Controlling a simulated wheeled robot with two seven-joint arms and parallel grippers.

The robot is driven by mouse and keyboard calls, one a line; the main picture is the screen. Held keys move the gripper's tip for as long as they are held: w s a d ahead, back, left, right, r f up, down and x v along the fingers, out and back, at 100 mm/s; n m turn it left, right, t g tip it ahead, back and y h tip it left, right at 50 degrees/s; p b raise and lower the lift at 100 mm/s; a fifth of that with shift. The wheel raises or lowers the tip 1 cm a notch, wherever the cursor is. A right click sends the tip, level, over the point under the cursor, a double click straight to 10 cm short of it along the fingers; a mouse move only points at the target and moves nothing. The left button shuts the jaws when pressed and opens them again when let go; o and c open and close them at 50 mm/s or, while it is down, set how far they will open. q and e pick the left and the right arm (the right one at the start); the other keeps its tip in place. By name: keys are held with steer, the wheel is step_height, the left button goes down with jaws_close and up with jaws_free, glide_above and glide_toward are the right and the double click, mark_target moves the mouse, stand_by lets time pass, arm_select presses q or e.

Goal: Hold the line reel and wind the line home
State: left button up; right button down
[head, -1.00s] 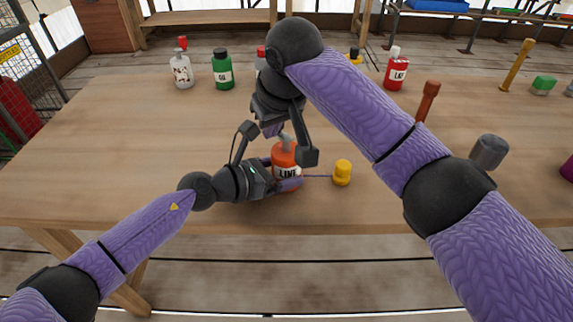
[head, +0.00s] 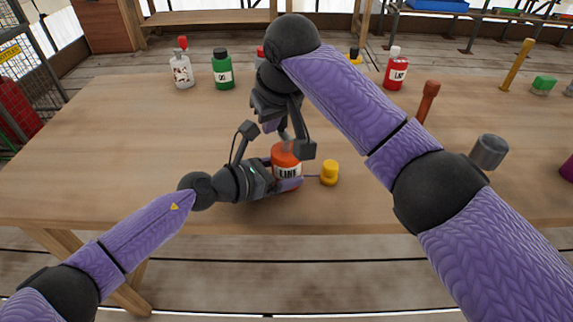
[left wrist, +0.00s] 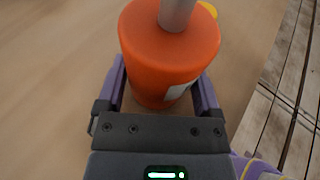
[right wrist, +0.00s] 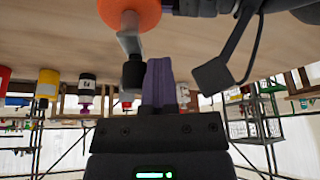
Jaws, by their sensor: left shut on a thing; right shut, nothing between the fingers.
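The line reel (head: 287,156) is an orange-red drum with a white label, upright near the table's front edge. It also shows in the left wrist view (left wrist: 165,55). My left gripper (head: 284,174) is shut around its lower body. A grey crank (right wrist: 130,43) with a dark knob (right wrist: 133,74) sits on the reel's top. My right gripper (right wrist: 160,65) is shut and empty, its fingers close beside the knob; I cannot tell if they touch. A thin line runs right from the reel to a yellow weight (head: 329,173) on the table.
The wooden table (head: 130,150) is clear to the left. A white bottle (head: 181,70), a green bottle (head: 222,69) and a red bottle (head: 396,70) stand at the back. A brown peg (head: 427,100) and a grey cylinder (head: 488,152) stand to the right.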

steer(key=shift+w, duration=0.15)
steer(key=shift+w, duration=0.25)
steer(key=shift+w+d, duration=0.2)
steer(key=shift+w, duration=0.1)
stand_by(0.5)
step_height(320, 180, up, 7)
steer(key=shift+s+a, duration=0.2)
steer(key=shift+a, duration=0.05)
stand_by(0.7)
stand_by(0.4)
